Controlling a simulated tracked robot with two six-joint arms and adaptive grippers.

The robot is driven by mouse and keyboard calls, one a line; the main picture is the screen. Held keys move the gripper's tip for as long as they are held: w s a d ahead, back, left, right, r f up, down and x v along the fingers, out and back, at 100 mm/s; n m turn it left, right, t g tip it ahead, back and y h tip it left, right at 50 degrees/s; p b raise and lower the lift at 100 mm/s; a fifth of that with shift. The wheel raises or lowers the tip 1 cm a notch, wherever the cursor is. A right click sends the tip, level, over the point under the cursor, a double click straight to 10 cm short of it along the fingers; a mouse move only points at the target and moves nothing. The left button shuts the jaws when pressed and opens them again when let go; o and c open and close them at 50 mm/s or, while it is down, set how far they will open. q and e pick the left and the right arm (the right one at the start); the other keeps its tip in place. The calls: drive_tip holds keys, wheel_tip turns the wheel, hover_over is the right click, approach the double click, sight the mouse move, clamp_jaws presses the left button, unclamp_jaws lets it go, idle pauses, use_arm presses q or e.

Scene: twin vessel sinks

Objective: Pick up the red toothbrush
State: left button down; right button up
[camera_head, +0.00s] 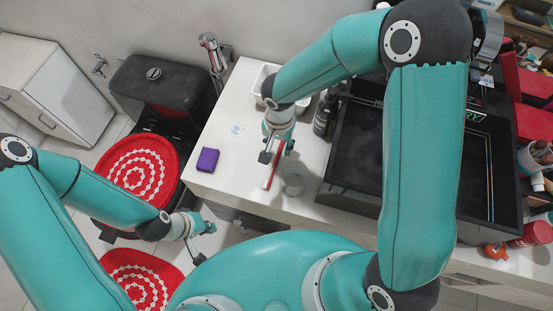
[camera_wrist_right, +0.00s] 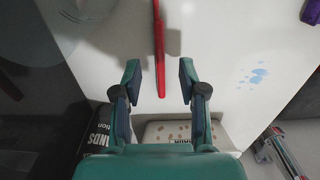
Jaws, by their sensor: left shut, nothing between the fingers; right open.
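The red toothbrush (camera_head: 271,175) lies on the white counter, left of a clear glass, in the head view. In the right wrist view the red toothbrush (camera_wrist_right: 159,48) runs down from the top edge, and its lower end is between the open fingers. My right gripper (camera_head: 275,155) is above the counter, over one end of the toothbrush. It is open, with a finger on each side of the brush and a gap on both sides in the right wrist view (camera_wrist_right: 159,75). My left gripper (camera_head: 206,243) is shut and empty, low at the left, away from the counter.
The clear glass (camera_head: 293,183) stands close right of the toothbrush. A dark bottle (camera_head: 324,114) and a black sink (camera_head: 350,145) are further right. A purple block (camera_head: 208,159) sits near the counter's left edge, with bare counter (camera_head: 238,165) beside it.

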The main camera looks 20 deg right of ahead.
sight(278, 153)
wheel_tip(278, 153, down, 3)
drive_tip(key=shift+w+f+b, duration=0.1)
drive_tip(key=shift+b, duration=0.4)
clamp_jaws()
